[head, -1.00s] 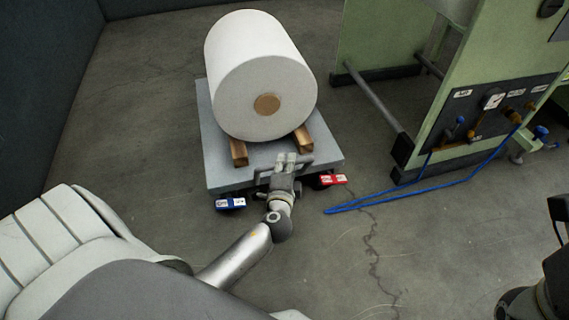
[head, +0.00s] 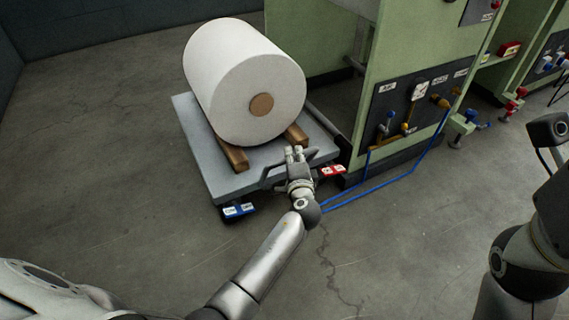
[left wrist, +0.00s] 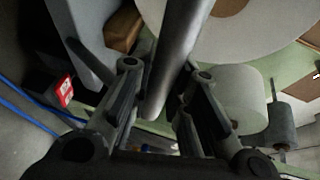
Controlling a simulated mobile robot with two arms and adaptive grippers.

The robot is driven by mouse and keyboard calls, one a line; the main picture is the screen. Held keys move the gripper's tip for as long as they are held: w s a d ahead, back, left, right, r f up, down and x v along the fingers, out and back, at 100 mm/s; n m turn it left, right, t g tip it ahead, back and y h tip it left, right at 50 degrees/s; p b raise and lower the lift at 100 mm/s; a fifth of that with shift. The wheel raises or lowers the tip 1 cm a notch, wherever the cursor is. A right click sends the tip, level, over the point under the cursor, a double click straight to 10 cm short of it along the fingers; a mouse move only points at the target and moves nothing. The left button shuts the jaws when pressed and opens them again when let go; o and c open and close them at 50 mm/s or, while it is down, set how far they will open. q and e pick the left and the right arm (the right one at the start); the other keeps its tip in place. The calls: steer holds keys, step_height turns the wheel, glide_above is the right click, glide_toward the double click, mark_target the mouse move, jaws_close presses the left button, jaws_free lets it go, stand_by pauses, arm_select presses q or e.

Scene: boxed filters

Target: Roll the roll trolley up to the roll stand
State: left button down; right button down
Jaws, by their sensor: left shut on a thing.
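The roll trolley, a low grey platform (head: 203,160), carries a large white roll (head: 240,75) on two wooden chocks (head: 233,157). My left gripper (head: 294,154) is shut on the trolley's handle bar at its near edge. In the left wrist view the grey bar (left wrist: 172,65) passes between the two fingers (left wrist: 150,110). The roll stand, a green frame (head: 372,80), is right of the trolley. The trolley's right side is close to the stand's near leg; I cannot tell whether they touch. My right arm shows at the right edge, but I cannot make out its gripper.
A blue hose (head: 385,181) runs from the stand's valve panel (head: 408,108) down to the floor near the trolley's right corner. Blue (head: 238,210) and red (head: 332,170) labelled blocks sit low at the trolley's near corners. The floor on the left is clear.

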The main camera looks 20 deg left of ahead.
arm_select(q)
steer(key=shift+w+d, duration=0.15)
steer(key=shift+d, duration=0.2)
steer(key=c, duration=1.4)
jaws_free()
steer(key=shift+w+d, duration=0.1)
steer(key=shift+o, duration=0.2)
steer(key=v, duration=0.7)
steer(key=shift+s, duration=0.3)
